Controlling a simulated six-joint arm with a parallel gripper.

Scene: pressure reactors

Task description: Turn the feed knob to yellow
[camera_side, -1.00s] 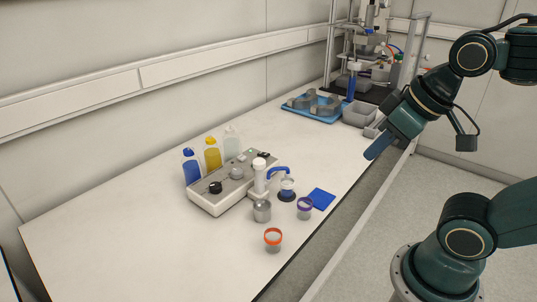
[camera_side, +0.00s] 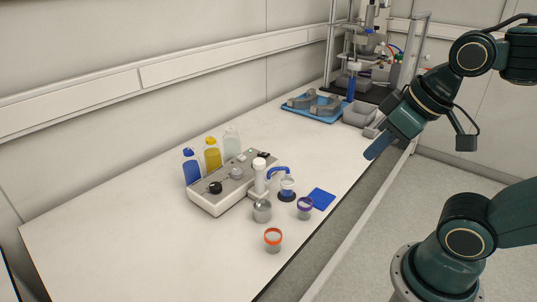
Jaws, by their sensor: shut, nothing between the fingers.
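A grey control box (camera_side: 207,204) stands on the white bench. On its top sit a black knob (camera_side: 215,187), a grey round knob (camera_side: 236,173) and a small black part (camera_side: 263,154). I cannot tell from this view which one is the feed knob or where it points. Behind the box stand a blue bottle (camera_side: 191,167), a yellow bottle (camera_side: 212,155) and a clear bottle (camera_side: 231,142). My gripper (camera_side: 371,153) is shut and empty, with blue fingers pointing down-left. It is above the bench's right edge, well away from the box.
A white column with a blue arm (camera_side: 278,171), a metal cup (camera_side: 262,211), an orange-rimmed jar (camera_side: 273,240), a purple-rimmed jar (camera_side: 304,208) and a blue pad (camera_side: 321,198) stand near the box. A blue tray (camera_side: 291,107) and grey bins (camera_side: 357,117) are farther back. The bench's left is clear.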

